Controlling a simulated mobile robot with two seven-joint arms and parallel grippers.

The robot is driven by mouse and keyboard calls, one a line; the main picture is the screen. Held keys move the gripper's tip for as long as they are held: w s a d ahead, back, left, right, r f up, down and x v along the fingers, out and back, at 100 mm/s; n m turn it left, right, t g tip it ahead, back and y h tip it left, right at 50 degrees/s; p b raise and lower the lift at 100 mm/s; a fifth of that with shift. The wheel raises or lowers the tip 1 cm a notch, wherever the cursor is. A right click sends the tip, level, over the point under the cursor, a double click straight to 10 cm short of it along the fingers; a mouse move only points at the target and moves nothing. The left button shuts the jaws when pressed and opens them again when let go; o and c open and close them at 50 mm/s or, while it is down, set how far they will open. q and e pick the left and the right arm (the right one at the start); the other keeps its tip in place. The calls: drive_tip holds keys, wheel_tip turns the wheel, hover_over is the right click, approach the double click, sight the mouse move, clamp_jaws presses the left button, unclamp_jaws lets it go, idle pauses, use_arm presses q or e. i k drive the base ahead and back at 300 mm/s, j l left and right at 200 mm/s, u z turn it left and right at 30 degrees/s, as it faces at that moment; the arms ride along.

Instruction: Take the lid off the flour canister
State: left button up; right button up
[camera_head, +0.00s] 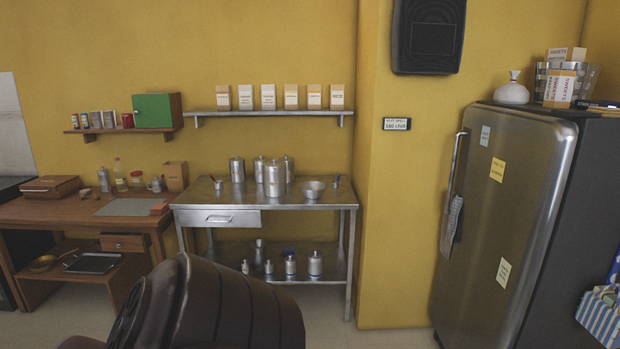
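Several steel canisters stand upright in a group on the steel table (330,198). One is at the left (237,170), one at the front (274,180), one behind it (259,168) and one at the right (289,168). Each appears closed with a lid on top. I cannot read any marking, so I cannot tell which is the flour canister. Neither of my grippers is in view.
A steel bowl (313,189) sits right of the canisters. Smaller steel containers (315,264) stand on the lower shelf.

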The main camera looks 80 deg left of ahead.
sight(274, 164)
drive_tip(key=u, duration=2.8)
drive_tip(key=i+l+u, duration=0.15)
drive_tip(key=i, duration=0.35)
drive_tip(key=i+u, duration=0.15)
drive_tip(key=i, duration=0.3)
drive_tip(key=i+l+u, duration=0.15)
drive_tip(key=i, duration=0.3)
drive_tip(key=i+l+u, duration=0.1)
drive_tip(key=i+l, duration=0.25)
drive_tip(key=i, duration=0.1)
